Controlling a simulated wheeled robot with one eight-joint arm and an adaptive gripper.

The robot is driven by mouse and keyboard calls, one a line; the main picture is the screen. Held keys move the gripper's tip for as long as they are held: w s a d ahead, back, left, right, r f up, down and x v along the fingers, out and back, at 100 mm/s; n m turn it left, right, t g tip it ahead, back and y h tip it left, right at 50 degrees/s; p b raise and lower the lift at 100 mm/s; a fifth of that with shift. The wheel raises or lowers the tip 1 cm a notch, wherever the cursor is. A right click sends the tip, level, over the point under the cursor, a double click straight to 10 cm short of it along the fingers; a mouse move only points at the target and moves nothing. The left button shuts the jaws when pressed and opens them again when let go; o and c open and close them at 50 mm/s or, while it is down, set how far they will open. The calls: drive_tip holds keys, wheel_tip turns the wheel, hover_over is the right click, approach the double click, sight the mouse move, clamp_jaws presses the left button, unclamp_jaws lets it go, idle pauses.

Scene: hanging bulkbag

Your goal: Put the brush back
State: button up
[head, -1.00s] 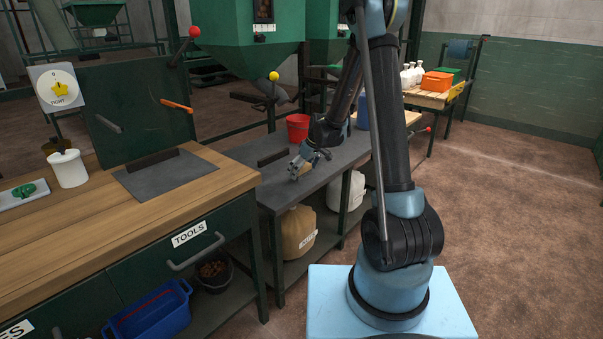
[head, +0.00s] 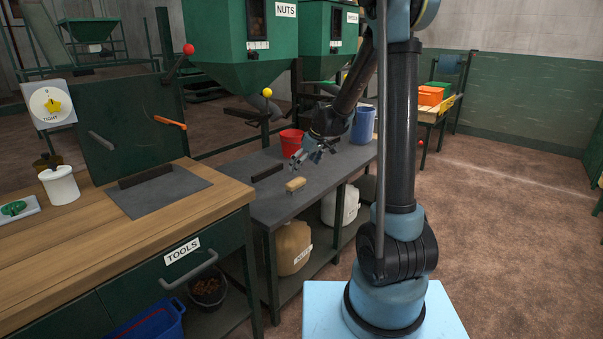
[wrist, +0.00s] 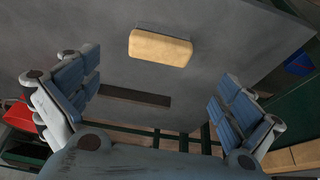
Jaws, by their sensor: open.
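The brush (head: 295,184) appears as a small tan block lying on the grey bench (head: 325,180); no bristles can be made out. In the wrist view the brush (wrist: 160,48) is at the upper middle, ahead of and between the lines of the two fingers. My gripper (head: 308,157) is open and empty, above the bench and just behind the brush in the head view. Its blue-padded fingers stand wide apart in the wrist view (wrist: 157,90), and neither touches the brush.
A dark bar (head: 267,173) lies on the bench left of the brush. A red bucket (head: 291,142) and a blue bucket (head: 363,125) stand toward the back. Green hoppers (head: 235,45) hang behind. A wooden workbench (head: 90,235) is at left.

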drive_tip(key=s+d+r+m+h, duration=0.1)
drive_tip(key=s+d+r+m, duration=0.15)
drive_tip(key=s+d, duration=0.5)
drive_tip(key=s+d+r+m+h, duration=0.15)
drive_tip(key=s+d+r, duration=0.25)
drive_tip(key=s, duration=0.6)
drive_tip(key=s+d+f+m, duration=0.2)
drive_tip(key=s+d, duration=0.1)
drive_tip(key=s, duration=0.4)
drive_tip(key=s+d+f+m, duration=0.2)
drive_tip(key=s+d, duration=0.1)
drive_tip(key=s, duration=0.3)
drive_tip(key=s+d+f+m+h, duration=0.1)
drive_tip(key=s+d+f+m, duration=0.1)
drive_tip(key=s, duration=0.5)
drive_tip(key=shift+s+d+g, duration=0.3)
drive_tip(key=shift+d, duration=0.1)
